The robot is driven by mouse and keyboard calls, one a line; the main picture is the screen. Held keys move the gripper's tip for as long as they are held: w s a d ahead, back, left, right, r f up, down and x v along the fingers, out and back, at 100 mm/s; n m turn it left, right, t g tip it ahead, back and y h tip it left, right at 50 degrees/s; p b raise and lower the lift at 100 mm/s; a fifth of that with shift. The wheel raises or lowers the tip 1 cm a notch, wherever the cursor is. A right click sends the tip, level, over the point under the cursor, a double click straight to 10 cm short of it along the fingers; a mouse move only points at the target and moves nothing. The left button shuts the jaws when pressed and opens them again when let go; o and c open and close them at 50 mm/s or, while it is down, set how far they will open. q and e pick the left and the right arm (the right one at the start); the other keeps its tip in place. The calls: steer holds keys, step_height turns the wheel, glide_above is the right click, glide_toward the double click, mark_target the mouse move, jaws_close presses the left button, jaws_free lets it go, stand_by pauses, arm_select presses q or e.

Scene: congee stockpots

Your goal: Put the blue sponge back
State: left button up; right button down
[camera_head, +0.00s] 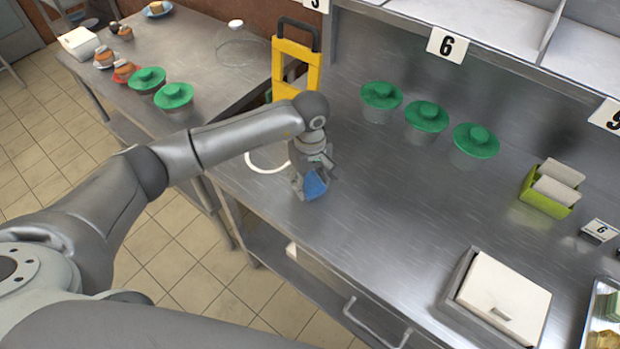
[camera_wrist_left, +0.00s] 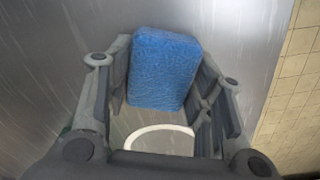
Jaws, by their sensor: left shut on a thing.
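The blue sponge (camera_head: 314,186) is between the fingers of my left gripper (camera_head: 311,180), close to the front edge of the metal counter (camera_head: 390,215). In the left wrist view the sponge (camera_wrist_left: 164,68) sits between the two fingertips of my left gripper (camera_wrist_left: 163,85), which is shut on it. Whether the sponge touches the counter is hard to tell. My right gripper is not in view.
Several green-lidded containers (camera_head: 427,116) stand at the back. A yellow frame (camera_head: 296,62) is behind the left arm. A green holder with white cards (camera_head: 548,199), a white-lidded box (camera_head: 503,296) and a tray (camera_head: 592,300) are at right. The middle counter is clear.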

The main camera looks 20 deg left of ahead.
mark_target(310, 181)
arm_select(q)
steer(key=shift+f+b, duration=0.2)
steer(key=shift+b, duration=0.1)
steer(key=o, duration=1)
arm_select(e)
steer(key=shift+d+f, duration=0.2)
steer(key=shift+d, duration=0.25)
arm_select(q)
steer(key=shift+r, duration=0.1)
steer(key=shift+r+p, duration=0.15)
steer(key=shift+p, duration=0.15)
step_height(310, 181, up, 12)
steer(key=shift+b, duration=1)
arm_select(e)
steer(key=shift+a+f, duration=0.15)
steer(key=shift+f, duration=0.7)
